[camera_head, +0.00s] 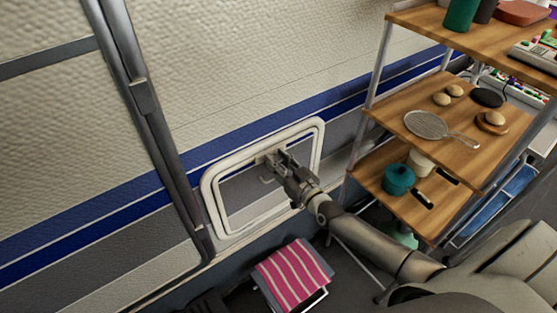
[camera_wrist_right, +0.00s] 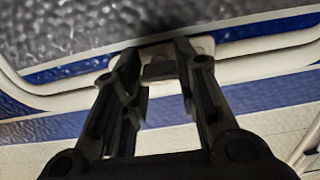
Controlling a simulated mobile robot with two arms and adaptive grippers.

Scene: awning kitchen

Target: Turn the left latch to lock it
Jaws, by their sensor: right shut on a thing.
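A white-framed hatch (camera_head: 212,197) is set low in the caravan wall and looks closed. My right gripper (camera_head: 277,160) reaches its upper edge from the right. In the right wrist view the two fingers (camera_wrist_right: 158,60) stand on either side of a small grey latch (camera_wrist_right: 158,71) at the frame and are shut on it. The fingers cover much of the latch, so its exact angle is hard to tell. I cannot make out a second latch. My left gripper is not in view.
A wooden shelf rack (camera_head: 440,120) with a strainer (camera_head: 432,126), a teal pot (camera_head: 398,179) and other items stands to the right of the hatch. A dark awning pole (camera_head: 145,105) runs down the wall at left.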

